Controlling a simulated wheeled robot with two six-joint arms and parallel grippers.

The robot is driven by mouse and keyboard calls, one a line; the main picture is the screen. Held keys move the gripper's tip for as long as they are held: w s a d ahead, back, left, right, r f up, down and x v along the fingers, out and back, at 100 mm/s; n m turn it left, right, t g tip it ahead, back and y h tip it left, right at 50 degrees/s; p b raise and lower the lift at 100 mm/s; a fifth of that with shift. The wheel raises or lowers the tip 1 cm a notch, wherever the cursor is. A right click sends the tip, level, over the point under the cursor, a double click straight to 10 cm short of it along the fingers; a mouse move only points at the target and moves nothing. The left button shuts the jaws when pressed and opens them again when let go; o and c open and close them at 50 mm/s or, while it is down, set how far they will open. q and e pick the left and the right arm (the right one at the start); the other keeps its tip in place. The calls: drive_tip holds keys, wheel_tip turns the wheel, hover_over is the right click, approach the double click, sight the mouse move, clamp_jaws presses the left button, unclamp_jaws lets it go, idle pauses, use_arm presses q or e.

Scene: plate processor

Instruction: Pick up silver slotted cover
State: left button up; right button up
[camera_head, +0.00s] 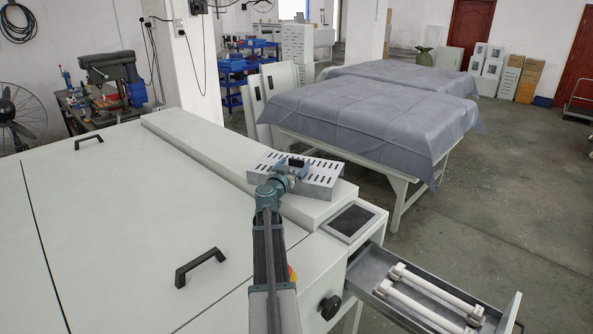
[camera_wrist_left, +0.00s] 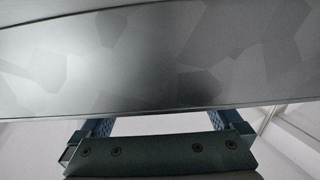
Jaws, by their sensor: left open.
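The silver slotted cover (camera_head: 322,183) is a flat metal box shape with rows of dark slots. It lies on the raised pale ledge of the machine. My left gripper (camera_head: 298,165) is over the middle of the cover, with its arm coming up from the bottom. In the left wrist view, a mottled grey metal surface (camera_wrist_left: 150,65), likely the cover, fills the upper part close ahead. The left gripper (camera_wrist_left: 158,122) shows there with its two fingers apart. The fingertips are hidden behind the metal edge, so contact cannot be told. My right gripper is not in view.
The pale machine top has black handles (camera_head: 200,266). A dark screen panel (camera_head: 351,222) sits right of the cover. An open drawer (camera_head: 371,267) with white rollers juts out at lower right. A cloth-covered table (camera_head: 370,115) stands behind.

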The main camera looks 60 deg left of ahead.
sight(294, 170)
use_arm(q)
clamp_jaws()
idle(0.4)
drive_tip(key=shift+r+p, duration=0.45)
drive_tip(key=r+p, duration=0.3)
drive_tip(key=shift+s+d, duration=0.25)
drive_tip(key=shift+d, duration=0.15)
drive_tip(key=s+d, duration=0.3)
drive_tip(key=d, duration=0.3)
drive_tip(key=s+d+r+p, duration=0.1)
drive_tip(key=s+d, duration=0.3)
drive_tip(key=d, duration=0.3)
drive_tip(key=shift+s+d, duration=0.15)
drive_tip(key=shift+s, duration=0.1)
drive_tip(key=shift+f, duration=0.1)
